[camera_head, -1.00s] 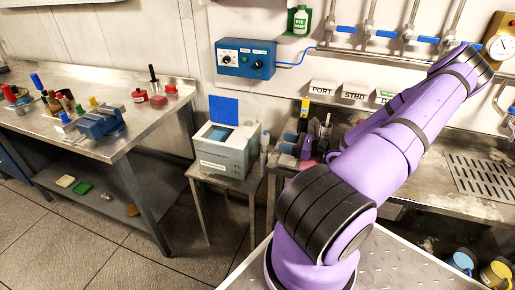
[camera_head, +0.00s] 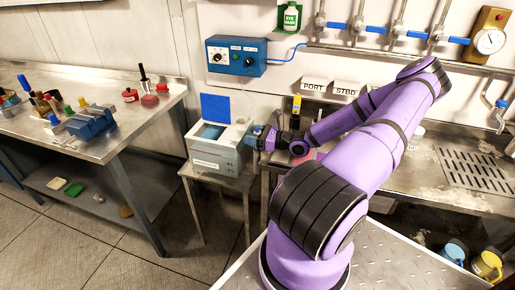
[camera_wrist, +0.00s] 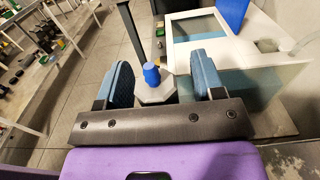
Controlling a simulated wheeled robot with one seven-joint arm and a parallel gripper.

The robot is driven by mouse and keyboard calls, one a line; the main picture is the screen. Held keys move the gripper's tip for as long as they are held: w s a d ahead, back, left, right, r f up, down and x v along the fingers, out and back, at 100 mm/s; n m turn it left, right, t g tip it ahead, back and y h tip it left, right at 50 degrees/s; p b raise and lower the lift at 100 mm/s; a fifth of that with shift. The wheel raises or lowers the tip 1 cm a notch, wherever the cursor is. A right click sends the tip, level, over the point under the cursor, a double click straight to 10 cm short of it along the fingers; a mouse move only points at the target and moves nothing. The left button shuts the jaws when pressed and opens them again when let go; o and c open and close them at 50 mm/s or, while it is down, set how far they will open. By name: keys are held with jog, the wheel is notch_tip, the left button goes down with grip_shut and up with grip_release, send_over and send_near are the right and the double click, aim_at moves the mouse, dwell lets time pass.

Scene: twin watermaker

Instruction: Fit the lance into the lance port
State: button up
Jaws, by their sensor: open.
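A blue-topped upright piece (camera_wrist: 152,74), which looks like the lance, stands at a pale angular base or table corner in the wrist view. My gripper (camera_wrist: 164,82) is open, with one blue-padded finger on each side of this piece; I cannot tell whether either touches it. In the head view my gripper (camera_head: 267,139) is at the right side of the pale box (camera_head: 221,157), and the piece cannot be made out clearly there. A round fitting (camera_wrist: 267,45) on the box's top may be the lance port; I cannot be sure.
The box has a raised blue lid (camera_head: 215,107) and stands on a small table (camera_head: 204,176). A workbench (camera_head: 121,137) with a blue vise (camera_head: 91,123) is at left. A sink counter (camera_head: 425,176) runs at right under pipes. A dark post (camera_wrist: 130,30) rises near the left finger.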

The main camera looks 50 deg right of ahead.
jog(key=shift+c, duration=0.3)
grip_shut()
notch_tip(320, 180, up, 18)
dwell(1.1)
jog(key=c, duration=0.6)
grip_release()
jog(key=c, duration=0.3)
